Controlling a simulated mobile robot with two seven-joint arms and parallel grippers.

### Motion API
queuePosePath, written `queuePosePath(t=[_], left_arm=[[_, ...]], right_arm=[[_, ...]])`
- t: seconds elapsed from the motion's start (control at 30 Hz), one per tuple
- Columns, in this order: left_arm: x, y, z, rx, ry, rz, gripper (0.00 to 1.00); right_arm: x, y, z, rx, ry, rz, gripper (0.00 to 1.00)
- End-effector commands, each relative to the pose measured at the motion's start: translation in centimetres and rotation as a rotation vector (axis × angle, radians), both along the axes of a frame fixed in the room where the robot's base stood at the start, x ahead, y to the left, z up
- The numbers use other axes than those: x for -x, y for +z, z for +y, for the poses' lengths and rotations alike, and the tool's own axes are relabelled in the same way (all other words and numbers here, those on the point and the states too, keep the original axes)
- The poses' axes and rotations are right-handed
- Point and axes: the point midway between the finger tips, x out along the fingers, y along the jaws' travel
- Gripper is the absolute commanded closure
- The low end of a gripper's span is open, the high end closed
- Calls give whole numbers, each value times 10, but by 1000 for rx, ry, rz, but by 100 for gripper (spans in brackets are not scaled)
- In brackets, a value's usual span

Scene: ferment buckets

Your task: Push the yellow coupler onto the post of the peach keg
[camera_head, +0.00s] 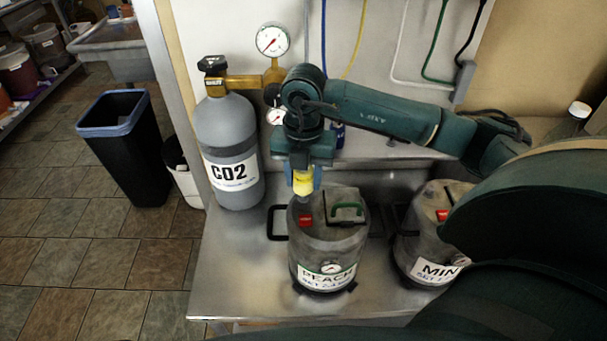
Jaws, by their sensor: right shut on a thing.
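The peach keg (325,252) stands upright on the steel table, a grey cylinder with a "PEACH" label, a red tag and a green handle on its lid. My right gripper (304,186) points down over the left part of the keg's lid. It is shut on the yellow coupler (303,183). The coupler is right above or at the post (304,205) on the lid. I cannot tell whether it is seated on the post. My left gripper is not in view.
A grey CO2 cylinder (227,140) with gauges stands at the table's left. The mint keg (419,240) stands to the right of the peach keg. Coloured hoses hang on the back panel. The steel table (240,270) is bare at the front left.

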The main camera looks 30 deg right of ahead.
Motion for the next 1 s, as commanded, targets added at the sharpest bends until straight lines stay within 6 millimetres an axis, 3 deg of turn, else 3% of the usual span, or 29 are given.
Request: queuePosePath(t=[1.0], left_arm=[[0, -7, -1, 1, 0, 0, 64]], right_arm=[[0, -8, 0, 0, 0, 0, 89]])
